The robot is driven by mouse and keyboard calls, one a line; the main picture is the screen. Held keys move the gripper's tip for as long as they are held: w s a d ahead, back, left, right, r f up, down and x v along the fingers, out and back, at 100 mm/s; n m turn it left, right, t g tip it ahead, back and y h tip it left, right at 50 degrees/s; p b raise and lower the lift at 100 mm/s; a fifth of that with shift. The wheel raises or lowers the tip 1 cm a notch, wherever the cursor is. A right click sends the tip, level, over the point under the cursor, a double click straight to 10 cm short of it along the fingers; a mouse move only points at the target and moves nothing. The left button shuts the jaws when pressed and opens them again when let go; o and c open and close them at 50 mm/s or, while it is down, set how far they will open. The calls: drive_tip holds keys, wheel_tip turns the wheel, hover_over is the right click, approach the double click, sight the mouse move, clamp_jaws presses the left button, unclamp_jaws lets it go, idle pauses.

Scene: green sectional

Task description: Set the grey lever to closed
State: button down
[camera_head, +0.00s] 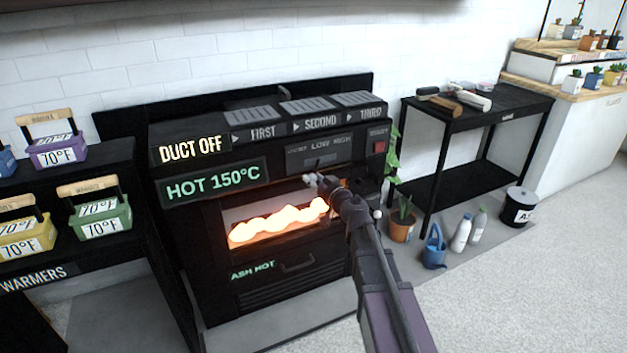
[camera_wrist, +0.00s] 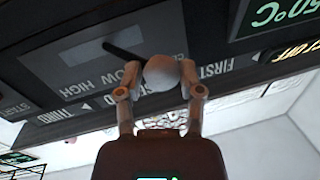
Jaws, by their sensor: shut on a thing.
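The grey lever shows in the wrist view as a pale grey ball knob (camera_wrist: 162,73) on a short dark rod. The rod runs across a grey panel (camera_wrist: 62,72) marked LOW HIGH, which appears upside down there. My gripper (camera_wrist: 158,92) has one finger on each side of the knob and is shut on it. In the head view my gripper (camera_head: 318,181) is in front of the black stove (camera_head: 190,245), below the LOW HIGH panel (camera_head: 312,150). The lever is hard to make out there, behind my gripper and wrist.
Glowing coals (camera_head: 270,225) lie in the open firebox just below my gripper. A red switch (camera_head: 380,147) is on the panel's right. A sign reads DUCT OFF (camera_head: 190,149), another HOT 150°C (camera_head: 215,183). A black table (camera_head: 440,180) and potted plant (camera_head: 403,225) stand right.

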drive_tip(key=shift+c, duration=1.5)
unclamp_jaws()
drive_tip(key=shift+w+a+r, duration=0.1)
drive_tip(key=shift+w+a, duration=0.25)
drive_tip(key=shift+a, duration=0.15)
drive_tip(key=shift+d, duration=0.1)
drive_tip(key=shift+s+d, duration=0.1)
drive_tip(key=shift+s, duration=0.05)
drive_tip(key=shift+s+d, duration=0.1)
drive_tip(key=shift+s, duration=0.05)
drive_tip(key=v, duration=1.1)
drive_tip(key=shift+s+d, duration=0.2)
drive_tip(key=shift+s, duration=0.1)
